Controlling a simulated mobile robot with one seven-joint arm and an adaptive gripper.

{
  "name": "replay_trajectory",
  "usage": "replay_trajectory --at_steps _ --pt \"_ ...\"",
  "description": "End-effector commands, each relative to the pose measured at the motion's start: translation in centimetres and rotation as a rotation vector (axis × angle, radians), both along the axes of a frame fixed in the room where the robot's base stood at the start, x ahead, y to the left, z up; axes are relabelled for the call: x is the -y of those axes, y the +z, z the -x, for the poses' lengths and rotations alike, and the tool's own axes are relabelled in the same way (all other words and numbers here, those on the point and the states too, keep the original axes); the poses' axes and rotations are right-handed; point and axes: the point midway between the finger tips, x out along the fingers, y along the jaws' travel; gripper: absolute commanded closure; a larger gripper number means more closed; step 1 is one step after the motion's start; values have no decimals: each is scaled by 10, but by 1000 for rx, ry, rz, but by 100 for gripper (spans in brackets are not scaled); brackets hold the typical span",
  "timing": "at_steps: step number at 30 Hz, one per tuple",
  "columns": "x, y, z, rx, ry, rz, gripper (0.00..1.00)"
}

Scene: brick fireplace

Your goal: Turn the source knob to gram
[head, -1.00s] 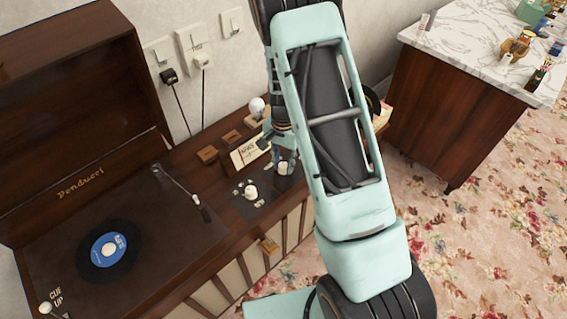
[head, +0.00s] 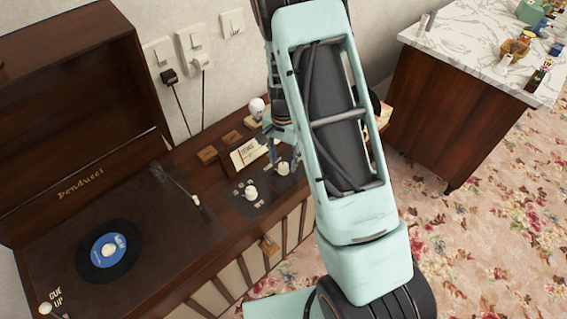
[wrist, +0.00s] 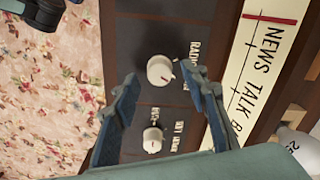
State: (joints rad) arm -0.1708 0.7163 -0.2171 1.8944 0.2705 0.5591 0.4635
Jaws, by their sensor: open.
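A second cream knob (wrist: 152,142) is lower in the wrist view and at right in the head view (head: 283,168). My gripper (wrist: 160,82) is open and empty. Its blue-padded fingertips appear on either side of the source knob's lower edge; contact cannot be told.
A "NEWS TALK" dial (wrist: 268,55) and a white bulb (head: 257,106) are close to my gripper. The turntable with a blue-labelled record (head: 108,249) and the raised lid (head: 75,110) are at left. A marble-topped cabinet (head: 470,58) stands at right.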

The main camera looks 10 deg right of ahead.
Motion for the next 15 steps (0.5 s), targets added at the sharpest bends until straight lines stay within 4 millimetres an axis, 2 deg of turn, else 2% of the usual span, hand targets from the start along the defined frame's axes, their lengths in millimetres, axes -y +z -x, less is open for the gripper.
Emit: replay_trajectory --at_steps 1,9,15 --pt "-1 12 -1 5 0 -1 59" --pt "-1 67 -1 5 1 0 59" --pt "0 93 0 1 0 0 59"
